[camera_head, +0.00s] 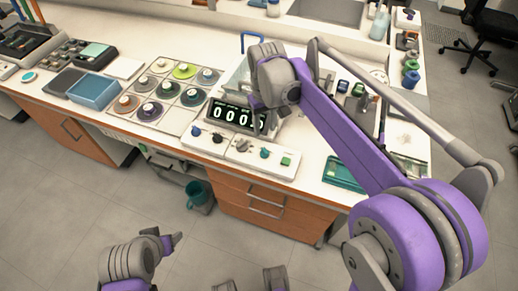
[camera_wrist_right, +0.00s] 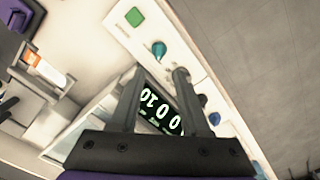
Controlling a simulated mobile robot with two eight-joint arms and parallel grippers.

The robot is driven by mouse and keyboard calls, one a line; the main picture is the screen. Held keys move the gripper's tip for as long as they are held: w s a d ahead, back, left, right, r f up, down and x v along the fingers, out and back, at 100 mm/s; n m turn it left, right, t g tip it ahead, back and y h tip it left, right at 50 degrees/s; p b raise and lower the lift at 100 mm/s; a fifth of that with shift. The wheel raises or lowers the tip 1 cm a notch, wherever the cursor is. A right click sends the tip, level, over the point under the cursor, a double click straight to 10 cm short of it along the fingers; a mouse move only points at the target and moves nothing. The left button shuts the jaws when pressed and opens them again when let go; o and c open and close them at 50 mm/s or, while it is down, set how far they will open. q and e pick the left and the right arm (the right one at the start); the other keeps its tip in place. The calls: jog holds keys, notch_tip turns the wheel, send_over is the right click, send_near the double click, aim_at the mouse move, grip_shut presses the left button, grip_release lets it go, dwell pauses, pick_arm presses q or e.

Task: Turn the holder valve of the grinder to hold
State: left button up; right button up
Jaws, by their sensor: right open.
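The grinder has a black display (camera_head: 238,117) with white zeros, also seen in the right wrist view (camera_wrist_right: 160,108). Its pale sloping front panel (camera_head: 225,146) carries several small knobs. A teal knob (camera_head: 264,153) sits beside a green square button (camera_head: 285,161); the wrist view shows this teal knob (camera_wrist_right: 159,50) and the green button (camera_wrist_right: 134,17). Labels are too small to tell which knob is the holder valve. My right gripper (camera_wrist_right: 158,72) is open above the grinder, its fingers apart in front of display and panel. My left gripper (camera_head: 176,240) is low, away from the bench; its jaws are unclear.
A grid of round coloured discs (camera_head: 184,71) lies left of the grinder, with a blue tray (camera_head: 93,91) farther left. A teal box (camera_head: 344,174) stands at the bench's right front. Orange drawers (camera_head: 250,192) are below.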

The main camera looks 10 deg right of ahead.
aim_at(265, 150)
notch_tip(265, 150, down, 11)
jog(key=shift+d+r+b, duration=0.1)
jog(key=shift+r+b, duration=0.05)
jog(key=shift+b, duration=0.35)
grip_shut()
